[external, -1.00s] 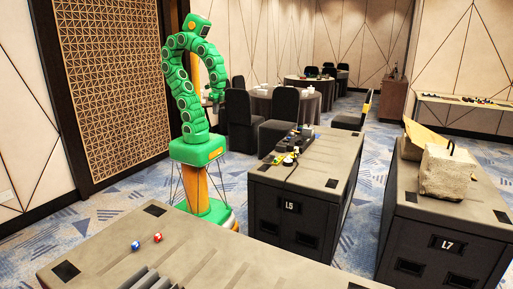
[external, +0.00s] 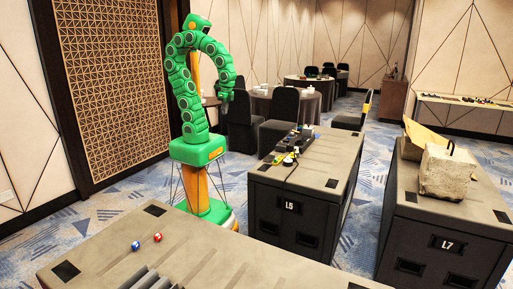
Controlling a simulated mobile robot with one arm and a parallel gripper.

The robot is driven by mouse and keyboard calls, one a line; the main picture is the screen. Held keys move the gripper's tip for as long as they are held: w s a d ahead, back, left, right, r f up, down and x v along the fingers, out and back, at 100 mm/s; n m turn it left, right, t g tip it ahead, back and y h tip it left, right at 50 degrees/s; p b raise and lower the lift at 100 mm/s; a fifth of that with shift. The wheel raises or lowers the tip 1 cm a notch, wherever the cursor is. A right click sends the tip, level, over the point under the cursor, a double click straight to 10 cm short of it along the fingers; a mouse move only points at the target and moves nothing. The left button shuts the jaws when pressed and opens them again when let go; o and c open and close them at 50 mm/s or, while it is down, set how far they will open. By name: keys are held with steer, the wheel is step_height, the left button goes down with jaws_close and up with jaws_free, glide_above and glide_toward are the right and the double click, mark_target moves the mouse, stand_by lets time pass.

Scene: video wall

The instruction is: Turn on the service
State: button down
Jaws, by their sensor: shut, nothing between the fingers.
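My gripper (external: 227,96) is small and dark at the arm's end. It hangs in the air, left of and above the case top, and looks empty and shut. A dark strip-like device with yellow, blue and other small coloured parts (external: 291,152) lies on the case's far left part. A dark cable runs from it toward the front. The gripper is apart from it. I cannot tell which part is the service or its switch.
A case labelled L7 (external: 447,243) stands at right with a concrete block (external: 446,172) on it. The front case (external: 215,248) bears a blue die (external: 135,245) and a red die (external: 157,237). Chairs and round tables stand behind. Carpet is free between L5 and L7.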

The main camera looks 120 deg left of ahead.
steer(key=w+a+f+t, duration=0.1)
steer(key=w+a, duration=0.7)
steer(key=w, duration=0.4)
steer(key=t, duration=0.2)
glide_above(285, 141)
steer(key=s+a, duration=0.1)
steer(key=a, duration=0.1)
step_height(285, 141, down, 14)
steer(key=r, duration=0.1)
steer(key=shift+s+d+f, duration=0.2)
steer(key=shift+d+f, duration=0.05)
steer(key=f, duration=0.4)
steer(key=w+f, duration=0.1)
steer(key=f, duration=0.4)
steer(key=w+f, duration=0.1)
steer(key=f, duration=0.4)
steer(key=shift+w, duration=0.1)
